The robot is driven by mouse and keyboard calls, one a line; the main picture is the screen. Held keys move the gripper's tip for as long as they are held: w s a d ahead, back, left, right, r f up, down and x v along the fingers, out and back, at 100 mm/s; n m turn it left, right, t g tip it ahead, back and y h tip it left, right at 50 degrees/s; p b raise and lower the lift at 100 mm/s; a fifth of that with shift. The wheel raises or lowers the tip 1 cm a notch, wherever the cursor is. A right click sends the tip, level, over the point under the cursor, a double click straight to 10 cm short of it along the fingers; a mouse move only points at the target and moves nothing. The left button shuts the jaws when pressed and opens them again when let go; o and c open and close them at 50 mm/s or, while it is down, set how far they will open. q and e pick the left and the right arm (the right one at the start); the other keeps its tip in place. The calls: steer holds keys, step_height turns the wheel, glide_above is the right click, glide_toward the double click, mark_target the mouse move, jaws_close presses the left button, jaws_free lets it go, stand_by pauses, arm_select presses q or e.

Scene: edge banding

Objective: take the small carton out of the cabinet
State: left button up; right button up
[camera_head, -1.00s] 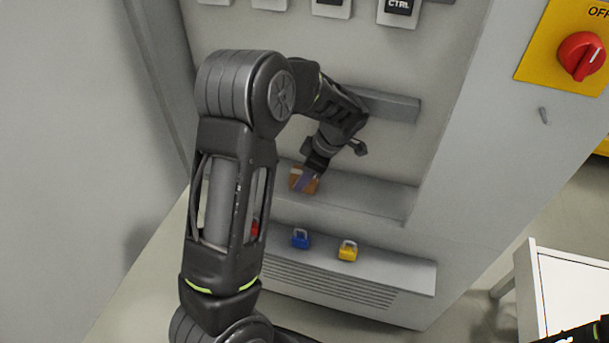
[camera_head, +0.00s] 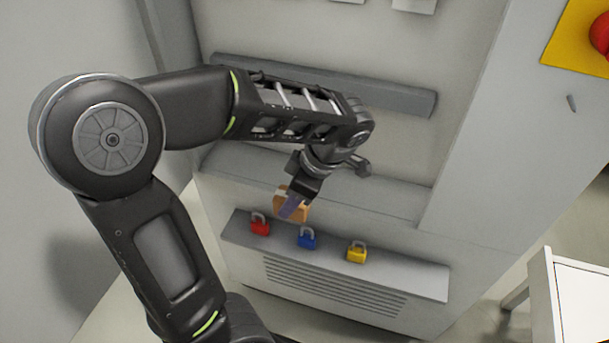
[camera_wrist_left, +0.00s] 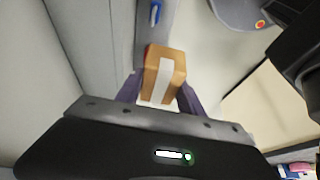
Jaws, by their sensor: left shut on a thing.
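The small carton (camera_head: 291,204) is a brown box with a pale tape strip. It also shows in the left wrist view (camera_wrist_left: 164,74), between two purple-grey fingers. My left gripper (camera_head: 292,207) is shut on the carton. In the head view it holds the carton in front of the cabinet (camera_head: 400,165), just above the ledge with the padlocks. The fingers partly cover the carton. My right gripper is not in view.
A red padlock (camera_head: 260,226), a blue padlock (camera_head: 307,238) and a yellow padlock (camera_head: 357,252) stand on the lower ledge (camera_head: 400,278), close below the carton. A white table (camera_head: 548,290) stands at the right. A rotary switch (camera_head: 602,35) is at the upper right.

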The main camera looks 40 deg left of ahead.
arm_select(q)
steer(key=s, duration=0.1)
steer(key=s+d, duration=0.1)
steer(key=s, duration=0.1)
steer(key=s+d, duration=0.1)
steer(key=s, duration=0.1)
steer(key=shift+s+b, duration=0.15)
steer(key=shift+b, duration=0.15)
